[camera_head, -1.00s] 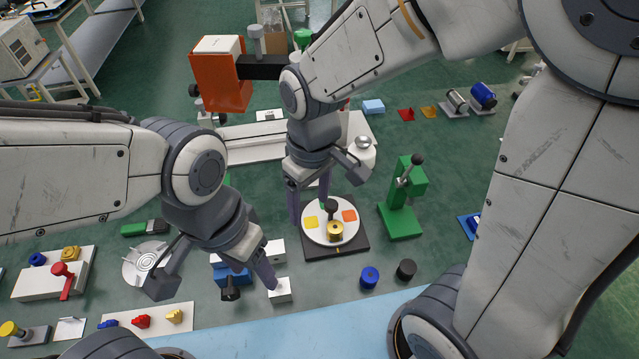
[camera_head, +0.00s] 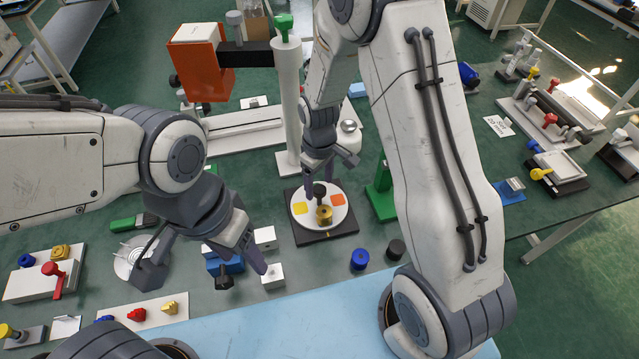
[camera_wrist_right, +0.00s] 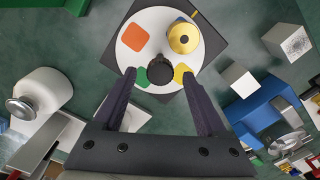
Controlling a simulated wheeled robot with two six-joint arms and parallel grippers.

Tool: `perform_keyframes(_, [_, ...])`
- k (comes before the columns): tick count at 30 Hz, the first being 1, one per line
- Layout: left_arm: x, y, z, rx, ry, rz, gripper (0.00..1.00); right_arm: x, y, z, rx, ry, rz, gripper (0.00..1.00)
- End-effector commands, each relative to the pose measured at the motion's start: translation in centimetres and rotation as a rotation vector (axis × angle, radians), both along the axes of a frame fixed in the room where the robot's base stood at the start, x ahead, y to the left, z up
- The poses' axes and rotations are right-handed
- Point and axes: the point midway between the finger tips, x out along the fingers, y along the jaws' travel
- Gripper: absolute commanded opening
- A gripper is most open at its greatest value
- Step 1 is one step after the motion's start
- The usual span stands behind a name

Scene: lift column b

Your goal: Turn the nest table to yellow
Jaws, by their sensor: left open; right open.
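The nest table is a white disc (camera_head: 306,220) on a black square base (camera_head: 312,238), with a black centre knob (camera_wrist_right: 161,67). Yellow (camera_head: 300,208) and orange (camera_head: 338,199) patches show at its left and right. In the right wrist view a green patch (camera_wrist_right: 142,78) also shows, and a brass cylinder (camera_wrist_right: 184,38) stands over a bluish patch. The brass cylinder is nearest the small mark (camera_head: 328,235) on the base's front edge. My right gripper (camera_wrist_right: 160,74) is open, its fingers to either side of the knob; contact is unclear. My left gripper (camera_head: 208,268) is open and away from the disc.
A white column with a black arm and orange box (camera_head: 205,75) stands behind the disc. A green stand (camera_head: 381,190) is to its right, partly hidden by my arm. Blue (camera_head: 359,260) and black (camera_head: 396,249) cylinders lie in front right. White blocks (camera_head: 272,276) are at front left.

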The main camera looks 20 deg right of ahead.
Motion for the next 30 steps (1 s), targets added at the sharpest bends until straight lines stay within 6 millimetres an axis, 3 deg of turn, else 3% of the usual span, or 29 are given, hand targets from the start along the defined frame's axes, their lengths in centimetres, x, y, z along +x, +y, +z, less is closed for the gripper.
perform_keyframes(4, [0.00, -0.01, 0.09, 0.000, 0.000, 0.000, 0.61, 0.00, 0.01, -1.02, 0.000, 0.000, 0.000, 0.74])
perform_keyframes(12, [0.00, -0.01, 0.08, 0.000, 0.000, 0.000, 0.61, 0.03, 0.02, -1.20, 0.000, -0.002, 0.000, 0.74])
perform_keyframes(13, [0.00, -0.01, 0.08, 0.000, 0.000, 0.000, 0.61, 0.03, 0.02, -1.20, 0.000, -0.002, 0.000, 0.70])
perform_keyframes(18, [0.00, -0.01, 0.08, 0.000, 0.000, 0.000, 0.61, 0.02, 0.02, -1.18, 0.000, -0.002, 0.000, 0.05])
perform_keyframes(19, [0.00, -0.01, 0.08, 0.000, 0.000, 0.000, 0.61, 0.02, 0.02, -1.18, 0.000, -0.002, 0.000, 0.00])
perform_keyframes(30, [0.00, -0.01, 0.09, 0.000, 0.000, 0.000, 0.61, 0.02, 0.00, -1.15, 0.000, -0.001, 0.000, 0.00])
